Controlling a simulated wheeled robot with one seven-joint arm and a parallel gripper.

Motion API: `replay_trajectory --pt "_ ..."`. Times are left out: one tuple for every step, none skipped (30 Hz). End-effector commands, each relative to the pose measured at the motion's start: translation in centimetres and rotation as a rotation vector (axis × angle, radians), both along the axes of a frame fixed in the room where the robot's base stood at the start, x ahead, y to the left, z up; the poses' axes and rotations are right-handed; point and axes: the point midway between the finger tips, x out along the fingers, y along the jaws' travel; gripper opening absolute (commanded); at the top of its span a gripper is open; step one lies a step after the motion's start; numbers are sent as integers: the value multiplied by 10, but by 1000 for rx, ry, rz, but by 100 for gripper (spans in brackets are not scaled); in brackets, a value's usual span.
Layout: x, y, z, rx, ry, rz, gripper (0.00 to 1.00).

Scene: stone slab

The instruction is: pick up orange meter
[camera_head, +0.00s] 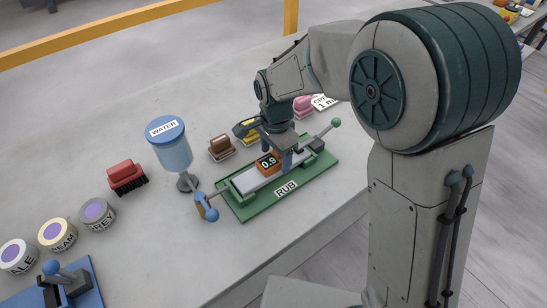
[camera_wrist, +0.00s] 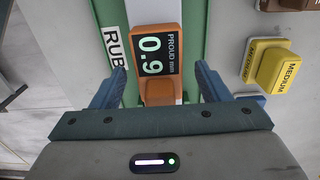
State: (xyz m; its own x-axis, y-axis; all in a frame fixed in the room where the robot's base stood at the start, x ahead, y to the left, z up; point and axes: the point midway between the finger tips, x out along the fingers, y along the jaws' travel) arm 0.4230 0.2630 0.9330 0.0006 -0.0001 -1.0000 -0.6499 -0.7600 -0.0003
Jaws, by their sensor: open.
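The orange meter (camera_head: 268,164) sits on the pale bar of the green "RUB" fixture (camera_head: 230,203), its display reading 0.9. In the wrist view the meter (camera_wrist: 171,38) shows "PROUD mm 0.9" and reaches down between my fingers. My gripper (camera_wrist: 155,85) is open, with one blue finger on each side of the meter and visible gaps to both. In the head view my gripper (camera_head: 274,148) is over the meter, pointing down at it. Whether the fingertips reach below the meter's top I cannot tell.
A blue-topped water bottle (camera_head: 170,145) and a red brush (camera_head: 126,176) stand left of the fixture. A yellow "MEDIUM" block (camera_wrist: 270,66) lies beside the fixture, near a brown block (camera_head: 221,147). Labelled jars (camera_head: 96,213) are at the left. The slab front is clear.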

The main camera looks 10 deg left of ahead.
Motion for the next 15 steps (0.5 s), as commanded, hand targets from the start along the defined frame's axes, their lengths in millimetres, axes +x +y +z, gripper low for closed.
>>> replay_trajectory --pt "0 0 0 0 0 0 69" --pt "0 0 0 0 0 0 69" --pt "0 0 0 0 0 0 64" --pt "0 0 0 0 0 0 55" --pt "0 0 0 0 0 0 47" --pt "0 0 0 0 0 0 36" --pt "0 0 0 0 0 0 27" --pt "0 0 0 0 0 0 19" --pt "0 0 0 0 0 0 17" --pt "0 0 1 0 0 0 17" --pt "0 0 1 0 0 0 13" --pt "0 0 1 0 0 0 13" --pt "0 0 1 0 0 0 13" --pt "0 0 1 0 0 0 13" --pt "0 0 1 0 0 0 13"
